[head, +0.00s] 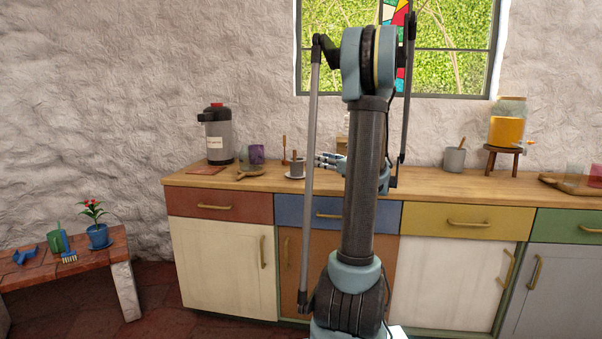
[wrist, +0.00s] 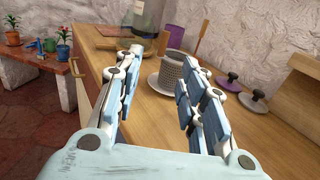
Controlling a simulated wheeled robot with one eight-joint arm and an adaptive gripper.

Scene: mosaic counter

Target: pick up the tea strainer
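A grey cup-shaped piece with a speckled, mesh-like wall (wrist: 180,72) stands upright on a white saucer (wrist: 153,82). It looks like the tea strainer, though I cannot be certain. In the head view it is the small grey cup (head: 297,171) on the wooden counter. My gripper (wrist: 166,68) is open and empty, its fingers spread wide and pointing toward the cup. The cup is beyond the fingertips, nearer the right finger, which hides part of its lower right side. In the head view my gripper (head: 326,161) is just right of the cup, partly behind my arm.
Two black-knobbed discs (wrist: 232,79) (wrist: 257,96) lie right of the cup, near the wall. A purple cup (wrist: 176,36), a wooden upright (wrist: 200,35) and a dispenser (head: 217,136) stand beyond. A wooden board (wrist: 112,43) lies left. The near counter is clear.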

